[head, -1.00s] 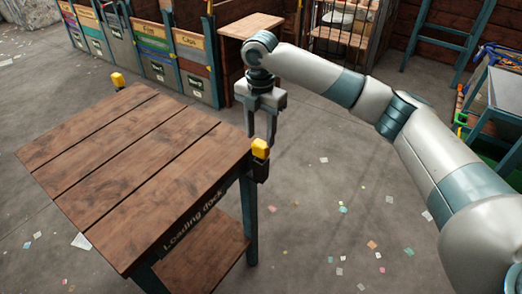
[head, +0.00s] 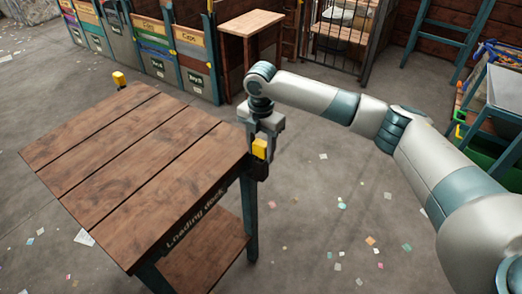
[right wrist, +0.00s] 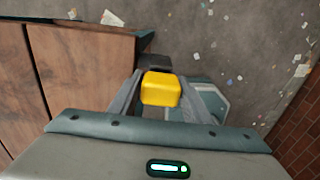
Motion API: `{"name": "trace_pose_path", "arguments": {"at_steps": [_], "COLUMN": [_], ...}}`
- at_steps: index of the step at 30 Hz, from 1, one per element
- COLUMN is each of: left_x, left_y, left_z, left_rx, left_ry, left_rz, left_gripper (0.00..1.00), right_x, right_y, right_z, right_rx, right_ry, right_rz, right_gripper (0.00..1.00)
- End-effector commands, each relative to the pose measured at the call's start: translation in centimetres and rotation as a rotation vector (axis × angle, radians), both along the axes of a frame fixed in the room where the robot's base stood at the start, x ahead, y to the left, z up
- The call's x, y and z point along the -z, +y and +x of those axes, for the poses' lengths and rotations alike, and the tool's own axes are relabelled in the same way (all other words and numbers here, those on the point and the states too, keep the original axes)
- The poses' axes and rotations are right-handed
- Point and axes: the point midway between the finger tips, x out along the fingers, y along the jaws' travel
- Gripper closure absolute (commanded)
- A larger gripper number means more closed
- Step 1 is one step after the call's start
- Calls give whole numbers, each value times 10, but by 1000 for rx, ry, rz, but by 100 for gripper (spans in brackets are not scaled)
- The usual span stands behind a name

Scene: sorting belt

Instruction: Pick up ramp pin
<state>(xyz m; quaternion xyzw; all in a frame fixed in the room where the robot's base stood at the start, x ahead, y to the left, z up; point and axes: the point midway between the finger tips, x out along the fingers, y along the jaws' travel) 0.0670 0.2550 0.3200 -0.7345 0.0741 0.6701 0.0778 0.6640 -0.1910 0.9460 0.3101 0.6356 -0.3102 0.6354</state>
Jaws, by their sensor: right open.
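The ramp pin with a yellow head (head: 260,149) sits in a dark holder at the right corner of the loading dock table (head: 130,170). It also shows in the right wrist view (right wrist: 161,90). A second yellow-headed pin (head: 119,78) stands at the table's far left corner. My right gripper (head: 262,140) is open, pointing down at the corner, with its fingers on either side of the near pin's yellow head. The lower fingertips are partly hidden by the pin. My left gripper is not in view.
Bins with labels (head: 150,55) line the back left, beside a small wooden table (head: 252,24). A grey-topped stand (head: 503,88) is at the right. Paper scraps lie on the open concrete floor.

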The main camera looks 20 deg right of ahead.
Motion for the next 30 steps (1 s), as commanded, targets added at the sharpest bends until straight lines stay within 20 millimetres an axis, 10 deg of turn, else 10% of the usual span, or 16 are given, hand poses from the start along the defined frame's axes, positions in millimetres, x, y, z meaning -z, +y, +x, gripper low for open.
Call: {"name": "trace_pose_path", "arguments": {"at_steps": [22,27,30], "left_x": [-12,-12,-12], "left_y": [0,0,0], "left_z": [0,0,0], "left_rx": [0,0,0], "left_ry": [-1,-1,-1], "left_rz": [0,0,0], "left_gripper": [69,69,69], "right_x": [28,28,28], "right_y": [0,0,0], "right_z": [0,0,0], "right_rx": [0,0,0], "right_ry": [-1,-1,-1], "right_rz": [-1,-1,0], "right_gripper": [56,92,92]}}
